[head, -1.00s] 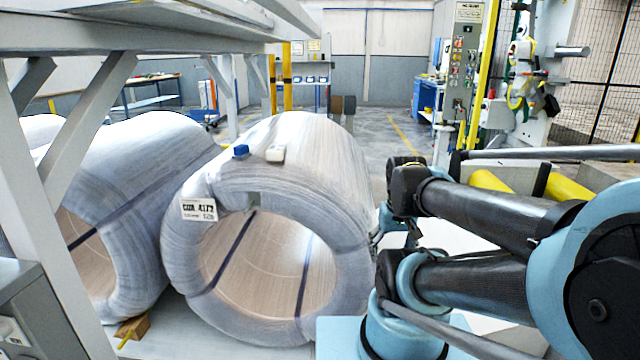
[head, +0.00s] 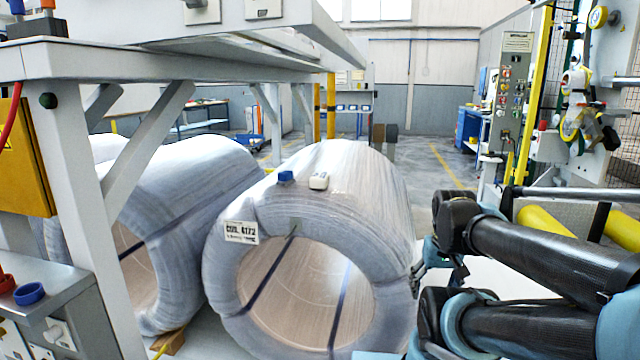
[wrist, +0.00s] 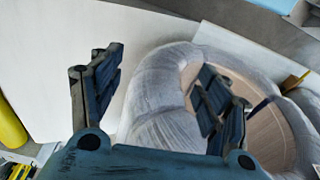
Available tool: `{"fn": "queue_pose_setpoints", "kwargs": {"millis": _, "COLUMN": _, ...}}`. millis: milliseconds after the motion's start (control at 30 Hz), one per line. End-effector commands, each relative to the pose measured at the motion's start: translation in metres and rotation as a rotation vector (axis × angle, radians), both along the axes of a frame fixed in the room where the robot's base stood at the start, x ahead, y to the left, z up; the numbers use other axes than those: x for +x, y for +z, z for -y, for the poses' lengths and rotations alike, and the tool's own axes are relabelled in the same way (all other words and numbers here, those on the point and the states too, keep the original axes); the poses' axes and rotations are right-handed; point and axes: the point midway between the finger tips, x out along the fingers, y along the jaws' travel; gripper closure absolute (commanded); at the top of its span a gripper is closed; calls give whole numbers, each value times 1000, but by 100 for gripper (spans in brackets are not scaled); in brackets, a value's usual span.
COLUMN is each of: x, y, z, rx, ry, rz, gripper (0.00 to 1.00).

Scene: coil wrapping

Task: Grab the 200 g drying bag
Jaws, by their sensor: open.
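A wrapped coil (head: 375,200) labelled "COIL 6172" lies on its side in the middle of the head view. On its top sit a small blue item (head: 286,177) and a small white item (head: 319,181). I cannot tell whether either is the 200 g drying bag; no weight marking is readable. My gripper (wrist: 160,68) is open in the wrist view, its fingers wide apart with nothing between them. The coil (wrist: 165,100) shows behind and beside the right finger. In the head view my gripper (head: 440,265) is partly hidden, at the coil's right side.
A second wrapped coil (head: 190,180) lies close on the left. A grey steel frame (head: 160,130) stands over the left side. A grey cabinet (head: 60,290) with red and blue rings is at lower left. A control panel (head: 512,90) and yellow rollers (head: 545,222) are at right.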

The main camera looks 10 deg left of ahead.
Motion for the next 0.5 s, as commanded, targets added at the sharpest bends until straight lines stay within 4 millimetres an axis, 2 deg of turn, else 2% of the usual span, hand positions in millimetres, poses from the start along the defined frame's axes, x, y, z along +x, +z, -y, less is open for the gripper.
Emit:
{"fn": "queue_pose_setpoints", "kwargs": {"millis": 33, "x": 0, "y": 0, "z": 0, "rx": 0, "ry": -1, "rz": 0, "gripper": 17}}
{"fn": "queue_pose_setpoints", "kwargs": {"millis": 100, "x": -6, "y": 9, "z": -2, "rx": 7, "ry": -12, "rz": 11, "gripper": 1}}
{"fn": "queue_pose_setpoints", "kwargs": {"millis": 167, "x": -1, "y": 18, "z": -4, "rx": 18, "ry": -36, "rz": 11, "gripper": 0}}
{"fn": "queue_pose_setpoints", "kwargs": {"millis": 267, "x": 17, "y": 42, "z": -12, "rx": 54, "ry": -111, "rz": 4, "gripper": 0}}
{"fn": "queue_pose_setpoints", "kwargs": {"millis": 500, "x": 74, "y": 120, "z": -46, "rx": 176, "ry": -380, "rz": -31, "gripper": 0}}
